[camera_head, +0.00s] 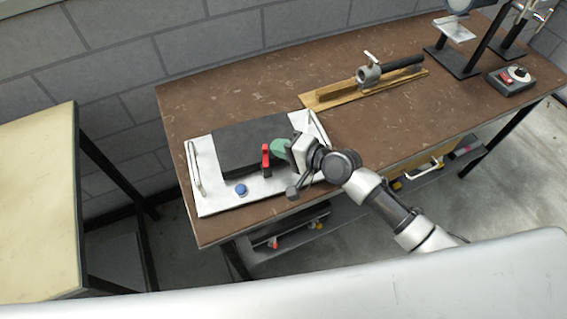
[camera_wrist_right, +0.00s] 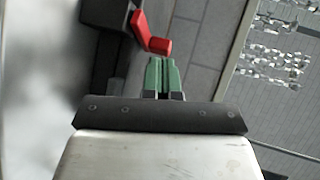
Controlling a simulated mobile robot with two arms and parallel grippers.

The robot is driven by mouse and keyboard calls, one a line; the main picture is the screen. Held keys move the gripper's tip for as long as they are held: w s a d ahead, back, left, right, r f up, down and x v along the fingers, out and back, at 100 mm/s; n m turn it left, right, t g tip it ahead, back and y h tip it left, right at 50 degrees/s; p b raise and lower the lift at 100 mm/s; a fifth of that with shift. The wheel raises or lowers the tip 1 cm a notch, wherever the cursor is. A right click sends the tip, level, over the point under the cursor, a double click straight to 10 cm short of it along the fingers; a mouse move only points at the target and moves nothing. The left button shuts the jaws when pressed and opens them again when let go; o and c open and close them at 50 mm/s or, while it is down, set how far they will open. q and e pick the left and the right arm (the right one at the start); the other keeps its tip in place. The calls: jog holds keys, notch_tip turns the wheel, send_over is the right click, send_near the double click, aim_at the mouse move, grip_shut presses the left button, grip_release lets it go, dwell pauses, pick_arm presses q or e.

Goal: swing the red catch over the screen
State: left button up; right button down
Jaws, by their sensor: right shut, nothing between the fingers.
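The red catch (camera_head: 266,158) stands at the front edge of the dark screen (camera_head: 235,144), which lies on a white board (camera_head: 215,204) on the brown table. In the right wrist view the red catch (camera_wrist_right: 149,32) has a bent shape and sits just beyond my fingertips. My right gripper (camera_head: 279,148) has green fingers and is close to the right side of the catch. Its fingers (camera_wrist_right: 163,62) are together with nothing between them. Whether they touch the catch I cannot tell. My left gripper is not in view.
A blue knob (camera_head: 241,190) is on the board's front, with a metal handle (camera_head: 194,168) at its left end. A wooden block with a clamp (camera_head: 369,73) lies behind to the right. A pale table (camera_head: 38,200) stands at left. The brown tabletop (camera_head: 260,80) is clear behind the board.

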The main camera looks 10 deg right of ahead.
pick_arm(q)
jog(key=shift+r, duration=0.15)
pick_arm(e)
jog(key=shift+s, duration=0.15)
pick_arm(q)
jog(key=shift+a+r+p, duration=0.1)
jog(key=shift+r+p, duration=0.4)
jog(key=shift+p, duration=0.1)
pick_arm(e)
jog(key=shift+s+a, duration=0.35)
jog(key=shift+s, duration=0.25)
